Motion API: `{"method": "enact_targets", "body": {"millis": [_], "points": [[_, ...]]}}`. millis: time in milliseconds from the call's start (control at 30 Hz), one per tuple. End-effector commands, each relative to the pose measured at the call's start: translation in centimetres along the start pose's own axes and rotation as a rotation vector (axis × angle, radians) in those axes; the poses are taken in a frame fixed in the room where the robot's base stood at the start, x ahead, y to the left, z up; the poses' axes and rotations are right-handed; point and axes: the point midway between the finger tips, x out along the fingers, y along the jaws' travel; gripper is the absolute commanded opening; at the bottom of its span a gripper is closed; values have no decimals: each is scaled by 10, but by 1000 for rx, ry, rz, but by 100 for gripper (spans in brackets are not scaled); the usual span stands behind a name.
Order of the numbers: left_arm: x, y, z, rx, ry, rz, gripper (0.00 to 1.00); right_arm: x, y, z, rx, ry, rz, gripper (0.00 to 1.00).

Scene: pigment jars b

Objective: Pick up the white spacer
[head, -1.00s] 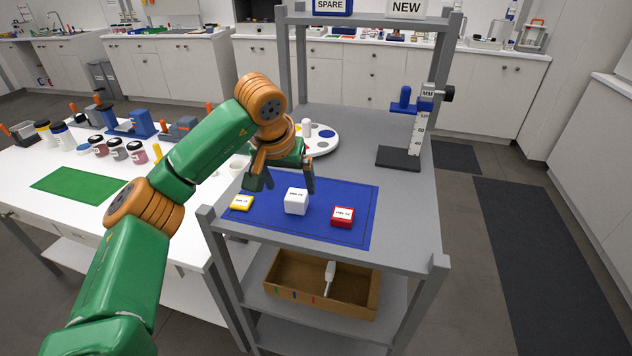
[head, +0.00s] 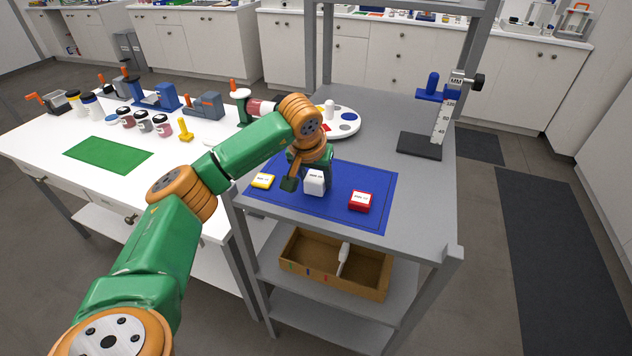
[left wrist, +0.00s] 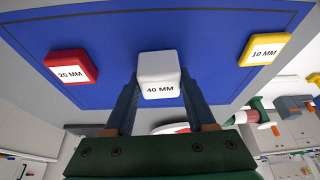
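The white spacer (head: 314,183), a block marked 40 MM in the left wrist view (left wrist: 159,75), sits on the blue mat (head: 345,215). My left gripper (head: 305,180) is low at the mat, close to the spacer on its far side in the head view. In the left wrist view its two fingers (left wrist: 159,98) stand on either side of the spacer. They look open, with little room at the tips; contact is not clear. The spacer still appears to rest on the mat. My right gripper is not in view.
A yellow 10 MM spacer (head: 262,181) and a red 20 MM spacer (head: 360,201) lie on either side. A round palette (head: 345,113) is behind, a height gauge (head: 420,146) back right. An open wooden box (head: 300,250) sits on the lower shelf.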

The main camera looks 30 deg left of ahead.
Motion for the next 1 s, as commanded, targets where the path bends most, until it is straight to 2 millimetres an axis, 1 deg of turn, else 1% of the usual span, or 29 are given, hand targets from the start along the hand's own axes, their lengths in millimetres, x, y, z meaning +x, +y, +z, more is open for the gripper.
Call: {"method": "enact_targets", "body": {"millis": [33,67,100,133,400,533,633,667,767,833,867,900,1000], "points": [[0,0,0,0,1,0,21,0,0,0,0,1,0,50],[0,0,0,0,1,0,13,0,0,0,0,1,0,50],[0,0,0,0,1,1,2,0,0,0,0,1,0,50],[0,0,0,0,1,1,0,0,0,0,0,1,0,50],[-2,0,-1,-1,2,1,0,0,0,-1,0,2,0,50],[-12,1,-6,-3,4,3,0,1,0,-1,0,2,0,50],[-32,0,-14,-2,8,4,0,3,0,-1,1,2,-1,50],[-38,-6,-12,-4,7,2,0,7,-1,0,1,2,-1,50],[-69,-24,-7,-4,10,1,0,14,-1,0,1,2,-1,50],[-94,-36,-5,-6,10,3,0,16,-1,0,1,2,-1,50],[-101,-43,-1,-6,10,1,0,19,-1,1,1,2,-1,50],[-107,-54,7,-6,8,0,0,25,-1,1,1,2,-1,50],[-131,-75,20,-6,6,-1,0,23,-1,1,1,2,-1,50]]}}
